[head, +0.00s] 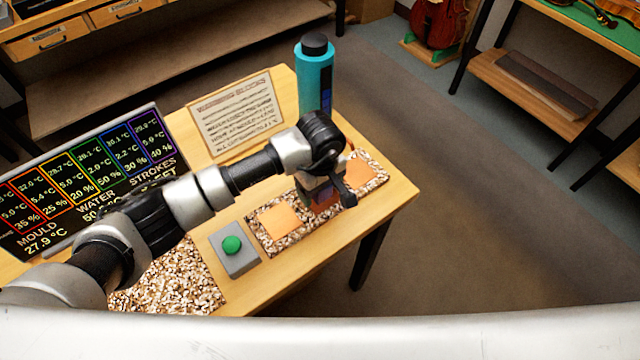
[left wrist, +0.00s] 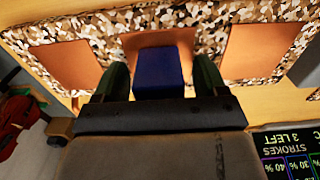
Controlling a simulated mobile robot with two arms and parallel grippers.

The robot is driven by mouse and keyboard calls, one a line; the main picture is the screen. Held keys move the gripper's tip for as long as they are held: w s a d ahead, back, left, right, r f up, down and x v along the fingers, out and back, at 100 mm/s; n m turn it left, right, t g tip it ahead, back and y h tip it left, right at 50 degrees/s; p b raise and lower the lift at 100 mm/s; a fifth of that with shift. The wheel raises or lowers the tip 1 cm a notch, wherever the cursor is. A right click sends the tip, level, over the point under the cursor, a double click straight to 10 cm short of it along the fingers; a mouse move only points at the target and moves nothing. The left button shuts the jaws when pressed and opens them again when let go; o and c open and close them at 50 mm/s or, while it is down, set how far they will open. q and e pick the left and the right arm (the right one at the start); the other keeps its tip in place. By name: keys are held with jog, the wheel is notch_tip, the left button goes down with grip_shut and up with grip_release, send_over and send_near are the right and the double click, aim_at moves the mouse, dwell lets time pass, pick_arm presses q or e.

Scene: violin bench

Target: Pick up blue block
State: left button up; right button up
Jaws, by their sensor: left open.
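The blue block (left wrist: 158,70) shows in the left wrist view between the two fingers of my left gripper (left wrist: 161,66), with a gap on each side. It stands at the middle orange square (left wrist: 150,39) of a pebble-patterned strip. In the head view my left gripper (head: 326,192) points down over the middle of that strip (head: 262,243) and mostly hides the block there. The left gripper is open, its fingers on either side of the block. My right gripper is not in view.
A grey box with a green button (head: 231,244) sits left of the strip. A teal bottle (head: 315,78) stands behind my left gripper at the table's back corner. A paper sign (head: 237,115) and a dark display board (head: 90,180) stand on the table (head: 395,197).

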pick_arm(q)
jog(key=c, duration=1)
